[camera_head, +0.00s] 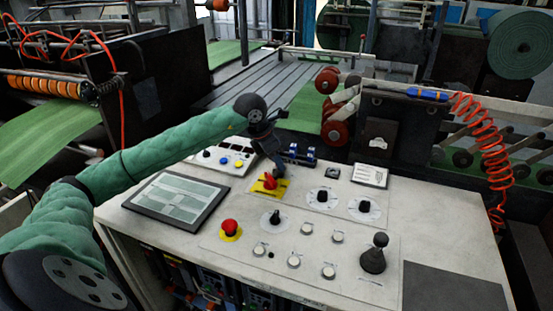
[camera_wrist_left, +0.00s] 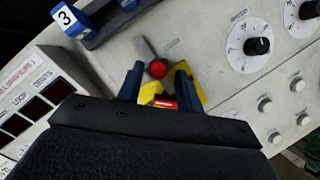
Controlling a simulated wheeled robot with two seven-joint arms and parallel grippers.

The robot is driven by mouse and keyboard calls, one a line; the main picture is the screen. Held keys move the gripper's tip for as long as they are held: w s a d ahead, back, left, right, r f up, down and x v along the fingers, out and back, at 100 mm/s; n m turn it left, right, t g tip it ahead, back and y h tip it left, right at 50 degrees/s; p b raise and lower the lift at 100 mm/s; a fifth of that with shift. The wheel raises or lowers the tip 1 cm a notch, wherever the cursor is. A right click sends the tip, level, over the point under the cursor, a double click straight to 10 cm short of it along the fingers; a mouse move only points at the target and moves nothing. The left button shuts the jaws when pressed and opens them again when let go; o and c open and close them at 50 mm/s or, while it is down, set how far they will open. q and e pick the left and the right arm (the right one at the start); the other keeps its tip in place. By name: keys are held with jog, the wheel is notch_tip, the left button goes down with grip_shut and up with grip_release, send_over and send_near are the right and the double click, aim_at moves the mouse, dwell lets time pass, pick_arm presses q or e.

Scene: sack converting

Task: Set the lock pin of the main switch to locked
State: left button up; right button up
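The main switch (camera_head: 269,183) is a red knob on a yellow plate on the sloped control desk. In the left wrist view its yellow plate (camera_wrist_left: 197,88) is partly hidden by my gripper, with yellow and red parts showing between the fingers. A red ball (camera_wrist_left: 157,70) with a grey metal strip beside it sits just past the fingertips; it may be the lock pin, but its setting cannot be told. My left gripper (camera_head: 274,163) is just above the switch. In the left wrist view its two fingers (camera_wrist_left: 160,78) are apart. My right gripper is not in view.
A red stop button (camera_head: 230,229), black dials (camera_head: 322,197) and a black joystick (camera_head: 374,255) stand on the desk. A flat screen (camera_head: 176,199) lies left of the switch. Blue numbered blocks (camera_head: 300,153) stand close behind it. A red coiled hose (camera_head: 485,140) hangs at right.

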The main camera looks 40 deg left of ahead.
pick_arm(q)
jog(key=shift+r, duration=0.1)
jog(key=shift+a+r, duration=0.1)
jog(key=shift+r, duration=0.1)
jog(key=b+v, duration=0.2)
jog(key=v, duration=0.5)
jog(key=shift+s, duration=0.15)
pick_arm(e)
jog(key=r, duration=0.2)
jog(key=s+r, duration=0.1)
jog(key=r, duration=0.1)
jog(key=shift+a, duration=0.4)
